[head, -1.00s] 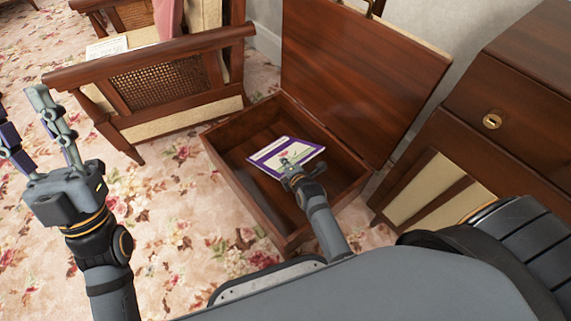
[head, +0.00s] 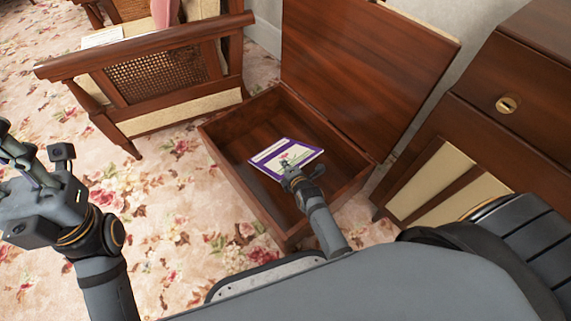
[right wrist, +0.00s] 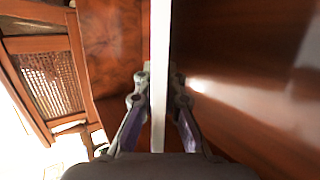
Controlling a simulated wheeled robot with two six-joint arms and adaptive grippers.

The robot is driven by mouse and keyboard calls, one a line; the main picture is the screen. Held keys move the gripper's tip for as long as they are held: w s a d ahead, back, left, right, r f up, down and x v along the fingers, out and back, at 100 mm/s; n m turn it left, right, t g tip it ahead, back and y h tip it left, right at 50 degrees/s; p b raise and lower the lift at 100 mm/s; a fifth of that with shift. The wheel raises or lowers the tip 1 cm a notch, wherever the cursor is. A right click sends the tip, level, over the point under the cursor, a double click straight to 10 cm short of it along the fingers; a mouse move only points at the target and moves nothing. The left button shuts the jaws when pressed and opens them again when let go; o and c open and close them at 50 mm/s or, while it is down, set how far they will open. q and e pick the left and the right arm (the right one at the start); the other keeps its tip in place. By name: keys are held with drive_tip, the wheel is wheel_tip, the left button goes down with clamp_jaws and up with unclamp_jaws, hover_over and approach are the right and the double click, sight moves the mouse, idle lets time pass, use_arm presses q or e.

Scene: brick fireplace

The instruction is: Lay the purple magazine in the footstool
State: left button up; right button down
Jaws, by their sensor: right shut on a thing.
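The purple magazine (head: 284,157), white-centred with a purple border, shows in the head view inside the outline of the open footstool (head: 233,181), a dark wooden box. My right gripper (head: 294,171) is shut on the magazine's near edge. In the right wrist view the magazine (right wrist: 160,75) is a pale strip, edge-on between the fingers (right wrist: 158,105). I cannot tell whether it touches the footstool's floor. The raised lid (head: 350,75) stands at the back. My left gripper (head: 18,165) is at the left edge, partly cut off, over the carpet, with no object visible in it.
A wooden armchair (head: 160,75) with a cane side panel stands left of the footstool, close to it. A wooden cabinet (head: 480,120) with a brass knob stands close on the right. The flowered carpet (head: 165,215) is clear at front left.

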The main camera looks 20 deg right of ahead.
drive_tip(key=shift+f, duration=0.2)
drive_tip(key=c, duration=1.4)
unclamp_jaws()
drive_tip(key=v, duration=0.7)
drive_tip(key=shift+s, duration=0.25)
drive_tip(key=shift+r, duration=0.1)
